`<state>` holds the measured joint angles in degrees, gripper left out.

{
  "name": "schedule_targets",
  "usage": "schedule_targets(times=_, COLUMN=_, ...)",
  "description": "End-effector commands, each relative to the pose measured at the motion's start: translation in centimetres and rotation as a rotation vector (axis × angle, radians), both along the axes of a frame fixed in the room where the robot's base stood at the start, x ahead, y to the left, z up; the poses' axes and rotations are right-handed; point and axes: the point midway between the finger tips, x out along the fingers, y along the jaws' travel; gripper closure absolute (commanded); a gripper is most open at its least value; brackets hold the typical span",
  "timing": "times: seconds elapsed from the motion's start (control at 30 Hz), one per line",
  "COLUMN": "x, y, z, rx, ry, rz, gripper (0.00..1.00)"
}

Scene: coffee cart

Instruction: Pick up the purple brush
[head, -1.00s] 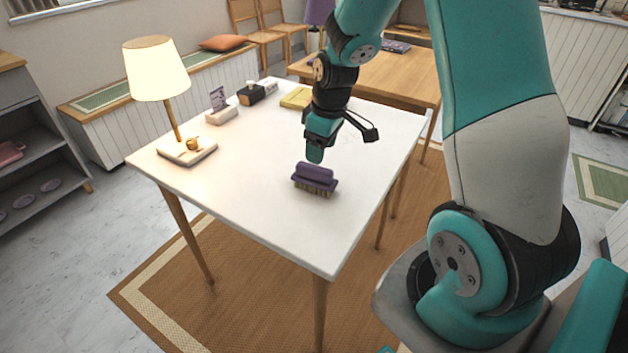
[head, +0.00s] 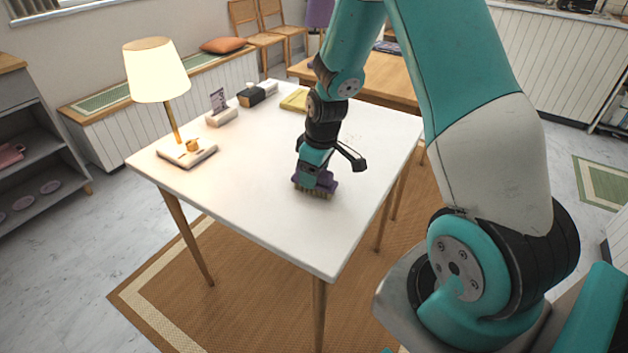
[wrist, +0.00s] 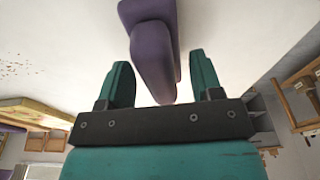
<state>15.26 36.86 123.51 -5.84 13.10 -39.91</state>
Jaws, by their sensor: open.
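The purple brush (head: 328,187) rests bristles down on the white table (head: 240,205). My gripper (head: 310,180) is low over it and hides part of its handle in the head view. In the wrist view the brush (wrist: 152,50) reaches in from the top, and its near end lies between the two teal fingers of my gripper (wrist: 162,80). The fingers are open, with a gap on each side of the brush. The bristles are hidden in the wrist view.
A lit lamp (head: 155,72) stands at the table's left. A small card holder (head: 220,112), a dark box (head: 250,95) and a yellow item (head: 294,100) sit toward the back. The table around the brush is clear.

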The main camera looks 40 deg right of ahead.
Motion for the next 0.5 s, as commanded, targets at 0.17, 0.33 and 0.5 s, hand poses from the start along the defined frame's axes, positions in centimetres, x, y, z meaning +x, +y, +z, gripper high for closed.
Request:
schedule_targets(times=0.17, x=0.00, y=0.00, z=-0.23, rx=0.000, ry=0.000, rz=0.000, gripper=0.40)
schedule_targets(times=0.33, x=0.00, y=-0.01, z=-0.47, rx=0.000, ry=0.000, rz=0.000, gripper=0.40)
schedule_targets(times=0.5, x=0.00, y=-0.01, z=-0.49, rx=0.000, ry=0.000, rz=0.000, gripper=0.40)
